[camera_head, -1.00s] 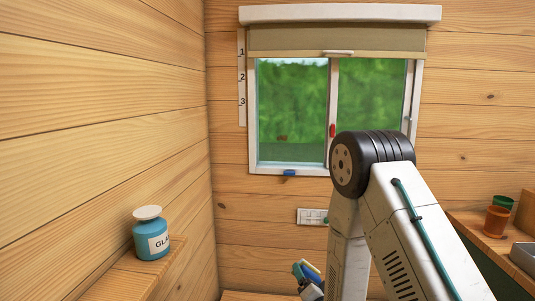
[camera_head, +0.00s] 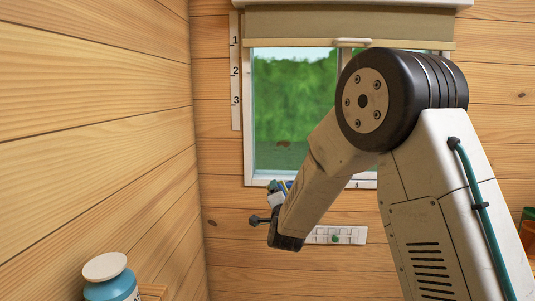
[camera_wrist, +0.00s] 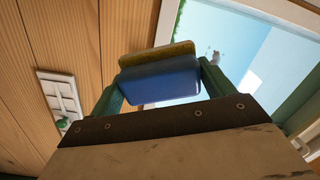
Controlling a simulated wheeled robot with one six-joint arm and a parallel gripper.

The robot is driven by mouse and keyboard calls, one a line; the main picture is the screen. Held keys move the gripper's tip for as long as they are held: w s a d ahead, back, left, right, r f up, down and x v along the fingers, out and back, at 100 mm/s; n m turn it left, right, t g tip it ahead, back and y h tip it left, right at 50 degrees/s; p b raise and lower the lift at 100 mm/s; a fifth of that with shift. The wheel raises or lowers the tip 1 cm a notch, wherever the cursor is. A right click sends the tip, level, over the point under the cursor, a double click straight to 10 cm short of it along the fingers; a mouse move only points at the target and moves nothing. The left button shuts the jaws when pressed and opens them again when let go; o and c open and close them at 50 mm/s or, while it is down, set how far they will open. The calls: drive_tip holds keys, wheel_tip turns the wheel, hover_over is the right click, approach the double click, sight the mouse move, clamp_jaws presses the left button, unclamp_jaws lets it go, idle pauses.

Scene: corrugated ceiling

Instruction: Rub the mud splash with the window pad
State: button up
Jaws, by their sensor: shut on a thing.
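The window pad (camera_wrist: 160,82) has a blue body and a yellow-brown face. My gripper (camera_wrist: 161,86) is shut on it, with one green finger at each side. In the head view the pad (camera_head: 282,186) is small and partly hidden by my wrist, at the window's lower edge. The mud splash is a small brownish mark (camera_head: 283,144) low on the left pane, above the pad in that view. In the wrist view a greyish mark (camera_wrist: 215,56) on the glass appears to be the splash, right of the pad. The pad looks apart from it.
The window frame (camera_head: 248,120) surrounds the glass, with a beige blind (camera_head: 300,28) above. A white panel with a green knob (camera_head: 350,236) is on the wall below. A numbered strip (camera_head: 235,70) hangs left. A blue jar (camera_head: 110,289) stands lower left.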

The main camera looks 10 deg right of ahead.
sight(270, 145)
drive_tip(key=w+a+r+m+h, duration=0.1)
drive_tip(key=w+r+m, duration=0.15)
drive_tip(key=r, duration=0.45)
drive_tip(key=w+a+r+m+h, duration=0.1)
drive_tip(key=w+r+m, duration=0.15)
drive_tip(key=r, duration=0.45)
drive_tip(key=shift+m+g, duration=0.3)
drive_tip(key=shift+m, duration=0.2)
drive_tip(key=shift+a+x, duration=0.2)
drive_tip(key=shift+x, duration=1.55)
drive_tip(key=shift+a+x, duration=0.2)
drive_tip(key=shift+x, duration=1.5)
drive_tip(key=shift+x, duration=1)
drive_tip(key=shift+f, duration=0.15)
drive_tip(key=shift+s+d, duration=0.35)
drive_tip(key=shift+d, duration=0.5)
drive_tip(key=shift+s+d, duration=0.3)
drive_tip(key=shift+d, duration=0.55)
drive_tip(key=shift+s+d, duration=0.25)
drive_tip(key=shift+d, duration=0.6)
drive_tip(key=shift+s+d, duration=0.2)
drive_tip(key=shift+d, duration=0.7)
drive_tip(key=shift+w+a, duration=0.4)
drive_tip(key=shift+a, duration=0.75)
drive_tip(key=shift+w+a, duration=0.35)
drive_tip(key=shift+a, duration=0.85)
drive_tip(key=shift+w+a, duration=0.4)
drive_tip(key=shift+a, duration=0.75)
